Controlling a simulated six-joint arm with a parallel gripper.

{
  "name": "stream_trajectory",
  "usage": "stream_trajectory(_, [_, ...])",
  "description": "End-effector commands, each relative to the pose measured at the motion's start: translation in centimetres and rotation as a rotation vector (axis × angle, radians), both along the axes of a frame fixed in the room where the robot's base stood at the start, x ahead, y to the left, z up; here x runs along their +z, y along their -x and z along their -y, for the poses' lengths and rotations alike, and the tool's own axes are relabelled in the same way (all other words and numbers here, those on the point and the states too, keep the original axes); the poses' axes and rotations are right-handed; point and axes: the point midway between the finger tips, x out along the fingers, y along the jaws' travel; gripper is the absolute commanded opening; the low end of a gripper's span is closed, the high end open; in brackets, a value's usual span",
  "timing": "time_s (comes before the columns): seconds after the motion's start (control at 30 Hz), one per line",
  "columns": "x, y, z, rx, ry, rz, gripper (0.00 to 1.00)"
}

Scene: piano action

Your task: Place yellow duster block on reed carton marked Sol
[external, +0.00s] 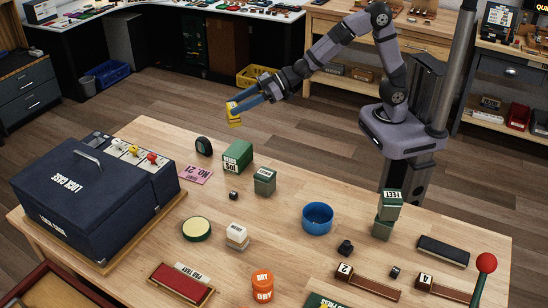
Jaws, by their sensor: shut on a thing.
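The yellow duster block (234,120) is at the end of my gripper (237,106), which is shut on it. The block is held in the air, above and behind the far edge of the table in the picture. The reed carton marked Sol (237,157) is a dark green box with a white label, standing near the far edge of the table. Its top looks bare. My gripper and the block are apart from it, higher in the picture. The exact height of the block over the carton is hard to tell.
A smaller green box (264,182) stands right of the carton, a black round item (204,146) and a pink card (195,174) left of it. The large dark lock case (85,205) fills the left side. A blue bowl (317,218) and stacked green boxes (389,213) stand further right.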

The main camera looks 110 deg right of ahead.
Motion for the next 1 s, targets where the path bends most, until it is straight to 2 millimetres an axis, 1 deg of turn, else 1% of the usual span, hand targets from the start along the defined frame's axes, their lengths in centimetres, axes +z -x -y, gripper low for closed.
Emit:
stream_trajectory(0.1, [-0.9,0.5,0.2,-0.013,-0.001,0.000,0.16])
stream_trajectory(0.23, [-1.4,0.7,0.6,-0.022,0.000,0.002,0.16])
stream_trajectory(0.37, [-1.6,0.7,0.5,-0.017,0.000,0.002,0.16])
stream_trajectory(0.47, [-2.6,0.7,0.5,-0.016,-0.001,-0.002,0.16])
stream_trajectory(0.7, [-6.1,0.7,0.5,-0.017,-0.002,-0.002,0.16])
stream_trajectory(0.8, [-6.9,0.7,0.5,-0.017,-0.001,0.000,0.16])
stream_trajectory(1.0, [-7.2,0.6,0.5,-0.016,0.000,0.003,0.16])
